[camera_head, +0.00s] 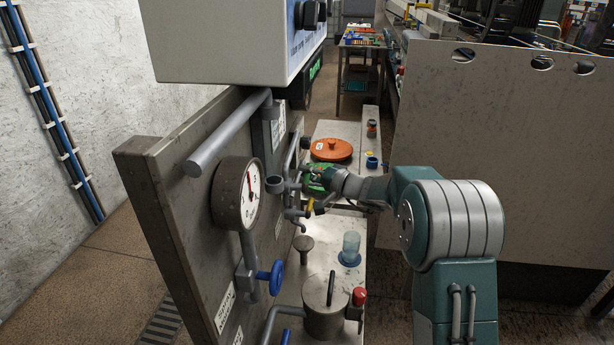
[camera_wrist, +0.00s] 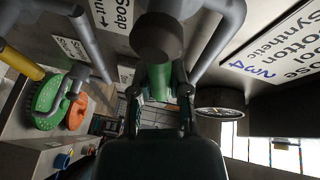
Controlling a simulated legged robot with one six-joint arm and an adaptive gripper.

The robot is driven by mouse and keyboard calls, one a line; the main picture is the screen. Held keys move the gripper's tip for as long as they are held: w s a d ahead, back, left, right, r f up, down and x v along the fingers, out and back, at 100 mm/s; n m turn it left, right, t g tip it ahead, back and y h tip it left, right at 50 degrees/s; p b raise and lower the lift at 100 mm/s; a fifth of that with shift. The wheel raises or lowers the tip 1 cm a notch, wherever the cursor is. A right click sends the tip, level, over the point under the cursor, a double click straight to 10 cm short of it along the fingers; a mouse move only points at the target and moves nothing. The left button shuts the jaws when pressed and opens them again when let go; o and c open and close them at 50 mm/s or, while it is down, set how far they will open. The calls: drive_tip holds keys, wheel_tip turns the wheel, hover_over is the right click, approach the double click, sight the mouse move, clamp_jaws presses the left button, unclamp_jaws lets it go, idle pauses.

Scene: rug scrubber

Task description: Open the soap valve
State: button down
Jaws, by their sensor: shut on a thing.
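A green valve handle (camera_wrist: 158,78) sits on a grey pipe fitting beside the "Soap Out" label (camera_wrist: 115,14) in the wrist view. My gripper (camera_wrist: 160,92) is shut on this handle, with one finger on each side of it. In the head view my gripper (camera_head: 328,188) reaches in from the right to the pipes on the upright metal panel (camera_head: 180,170). The arm and fingers partly hide the handle there, so its angle is hard to read.
A gauge (camera_head: 238,194) and a blue handwheel (camera_head: 277,277) are on the panel's near part. An orange lid (camera_head: 331,149), a clear cup (camera_head: 350,247) and a metal pot (camera_head: 326,305) stand below. A yellow lever (camera_wrist: 20,62) and a green brush (camera_wrist: 47,94) are left in the wrist view.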

sight(306, 175)
drive_tip(key=n, duration=0.1)
drive_tip(key=r+n+y, duration=0.1)
drive_tip(key=n, duration=0.1)
drive_tip(key=shift+s+a+r+t, duration=0.1)
drive_tip(key=shift+s+r+t, duration=0.05)
drive_tip(key=shift+s+t, duration=0.25)
drive_tip(key=n+y, duration=0.1)
drive_tip(key=n, duration=0.1)
drive_tip(key=s+r+n, duration=0.1)
drive_tip(key=n, duration=0.1)
drive_tip(key=shift+a+y, duration=0.1)
drive_tip(key=shift+y, duration=0.3)
drive_tip(key=n, duration=0.1)
drive_tip(key=s+n+y, duration=0.1)
drive_tip(key=n, duration=0.1)
drive_tip(key=n+y, duration=0.1)
drive_tip(key=shift+s+a+r+g, duration=0.2)
drive_tip(key=shift+r+g, duration=0.1)
drive_tip(key=shift+r, duration=0.1)
drive_tip(key=shift+s+a+n+g+y, duration=0.1)
drive_tip(key=shift+s+n+g+y, duration=0.2)
drive_tip(key=shift+n, duration=0.65)
drive_tip(key=shift+s+d+n+g+y, duration=0.1)
drive_tip(key=shift+s+n+g+y, duration=0.2)
drive_tip(key=shift+n, duration=0.7)
drive_tip(key=shift+s+a+n+g+y, duration=0.1)
drive_tip(key=shift+s+n+g+y, duration=0.15)
drive_tip(key=shift+n, duration=0.7)
